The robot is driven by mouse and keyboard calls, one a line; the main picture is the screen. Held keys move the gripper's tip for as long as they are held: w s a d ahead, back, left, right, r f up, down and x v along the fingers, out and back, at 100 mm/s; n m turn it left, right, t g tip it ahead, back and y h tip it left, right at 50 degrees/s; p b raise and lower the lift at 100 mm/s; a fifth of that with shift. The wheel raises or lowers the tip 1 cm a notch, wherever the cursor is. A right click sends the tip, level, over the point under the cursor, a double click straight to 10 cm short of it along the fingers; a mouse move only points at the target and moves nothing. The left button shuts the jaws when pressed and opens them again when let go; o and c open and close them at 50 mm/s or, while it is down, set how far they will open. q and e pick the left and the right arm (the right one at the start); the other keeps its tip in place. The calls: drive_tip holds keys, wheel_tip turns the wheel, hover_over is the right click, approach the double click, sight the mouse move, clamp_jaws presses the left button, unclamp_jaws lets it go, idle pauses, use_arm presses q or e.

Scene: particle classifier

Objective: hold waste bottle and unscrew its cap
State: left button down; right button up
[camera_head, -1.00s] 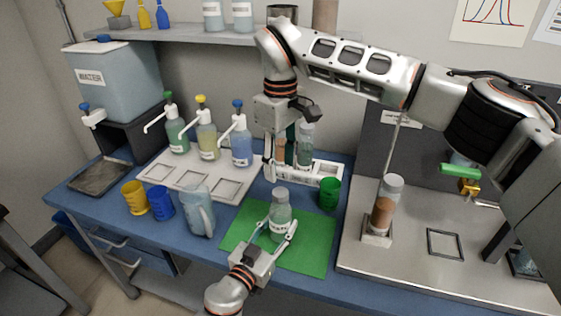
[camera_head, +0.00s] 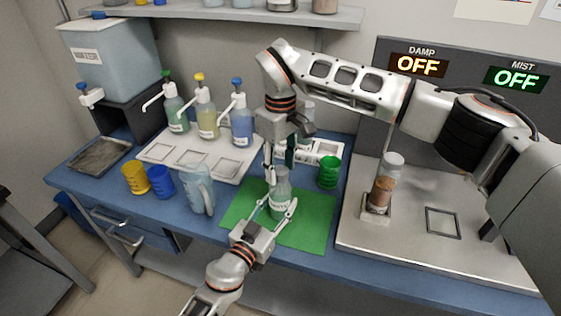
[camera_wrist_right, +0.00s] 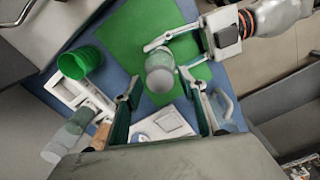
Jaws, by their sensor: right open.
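The waste bottle (camera_head: 281,205) is a clear, pale bottle with a white label, upright on the green mat (camera_head: 313,222). Its grey cap (camera_head: 281,173) is on top; the cap also faces the camera in the right wrist view (camera_wrist_right: 160,79). My left gripper (camera_head: 276,208) comes from the front, with its fingers closed against both sides of the bottle body. My right gripper (camera_head: 280,172) points down over the bottle, open. In the right wrist view its fingers (camera_wrist_right: 163,98) stand apart, with the cap between and slightly beyond the tips.
A white rack (camera_head: 325,150) with bottles is behind. A metal platform (camera_head: 405,235) on the right carries a brown-filled bottle (camera_head: 382,192). Pump bottles stand back left.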

drive_tip(key=c, duration=1.2)
drive_tip(key=shift+o, duration=0.2)
